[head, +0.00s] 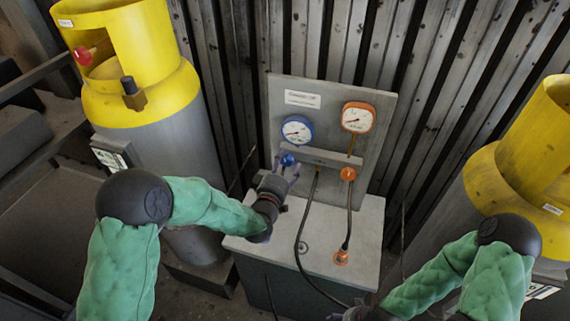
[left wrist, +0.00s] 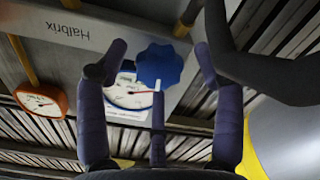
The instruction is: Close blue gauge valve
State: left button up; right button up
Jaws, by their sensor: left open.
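The blue gauge valve knob (head: 287,159) sits below the blue-rimmed gauge (head: 297,130) on the grey panel. My left gripper (head: 287,169) is at this knob, with its fingers open around it. In the left wrist view the lobed blue knob (left wrist: 160,66) lies between the spread fingertips (left wrist: 154,75), and no finger clearly grips it. The blue gauge's white dial (left wrist: 130,95) shows behind the knob, partly hidden by it and a finger. My right gripper (head: 358,313) is at the bottom edge, partly cut off; its fingers cannot be made out.
An orange gauge (head: 358,117) and orange valve knob (head: 348,174) are to the right on the panel (head: 378,150). Black hoses (head: 301,230) hang over the grey cabinet top (head: 362,220). Yellow-topped cylinders stand at left (head: 140,95) and right (head: 485,180).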

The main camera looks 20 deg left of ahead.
pick_arm(q)
jog(key=shift+w, duration=0.2)
jog(key=c, duration=1.1)
jog(key=shift+m+b, duration=0.4)
jog(key=shift+b, duration=0.25)
jog(key=shift+c, duration=0.2)
jog(key=shift+m+b, duration=0.55)
jog(key=shift+m, duration=0.15)
jog(key=shift+r, duration=0.1)
jog(key=o, duration=1.1)
jog(key=shift+o, duration=0.2)
